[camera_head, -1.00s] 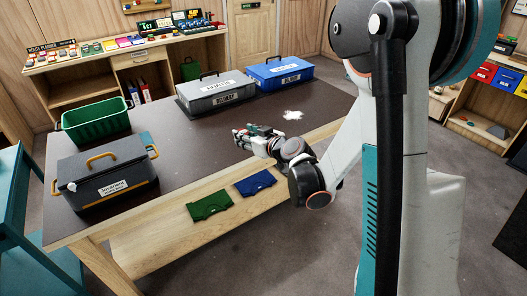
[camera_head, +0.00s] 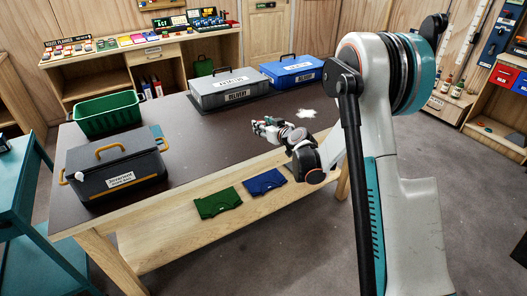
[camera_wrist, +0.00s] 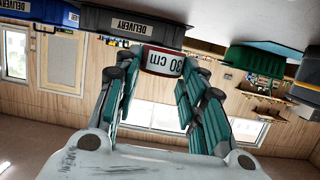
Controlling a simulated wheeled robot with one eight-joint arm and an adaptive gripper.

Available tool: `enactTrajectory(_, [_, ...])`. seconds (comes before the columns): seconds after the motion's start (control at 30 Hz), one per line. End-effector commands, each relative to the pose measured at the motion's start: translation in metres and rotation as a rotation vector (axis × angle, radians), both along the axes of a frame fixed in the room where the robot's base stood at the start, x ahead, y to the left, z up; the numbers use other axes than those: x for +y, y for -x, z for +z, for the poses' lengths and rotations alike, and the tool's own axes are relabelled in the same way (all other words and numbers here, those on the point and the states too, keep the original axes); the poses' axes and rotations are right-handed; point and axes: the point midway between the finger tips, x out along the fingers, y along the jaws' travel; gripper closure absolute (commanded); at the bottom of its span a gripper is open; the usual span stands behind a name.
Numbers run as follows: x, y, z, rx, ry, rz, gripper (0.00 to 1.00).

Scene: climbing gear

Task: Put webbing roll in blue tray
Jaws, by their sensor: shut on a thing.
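My gripper (camera_head: 262,127) is above the right half of the dark table top. In the head view the held thing is too small to make out. A blue lidded case (camera_head: 292,69) with a handle stands at the table's back right. A green open tray (camera_head: 108,113) stands at the back left. No open blue tray shows clearly.
A grey case (camera_head: 232,88) labelled "DELIVERY" stands beside the blue case. A dark grey toolbox (camera_head: 116,165) with orange handles is at the front left. Folded-looking green (camera_head: 217,202) and blue (camera_head: 265,182) pieces lie on the lower shelf. The table's middle is clear.

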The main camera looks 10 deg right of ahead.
Motion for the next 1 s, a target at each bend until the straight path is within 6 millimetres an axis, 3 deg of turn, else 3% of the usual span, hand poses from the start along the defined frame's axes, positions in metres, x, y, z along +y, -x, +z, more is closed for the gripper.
enactTrajectory(0.03, [0.0,0.0,-0.017,0.0,0.0,0.0,0.86])
enactTrajectory(0.2, [0.0,0.0,-0.047,0.0,0.0,0.0,0.86])
enactTrajectory(0.47, [0.0,0.0,-0.062,0.0,0.0,0.0,0.86])
enactTrajectory(0.7, [0.0,0.0,-0.096,0.0,0.0,0.0,0.87])
enactTrajectory(1.0, [0.0,0.0,-0.099,0.0,0.0,0.0,0.87])
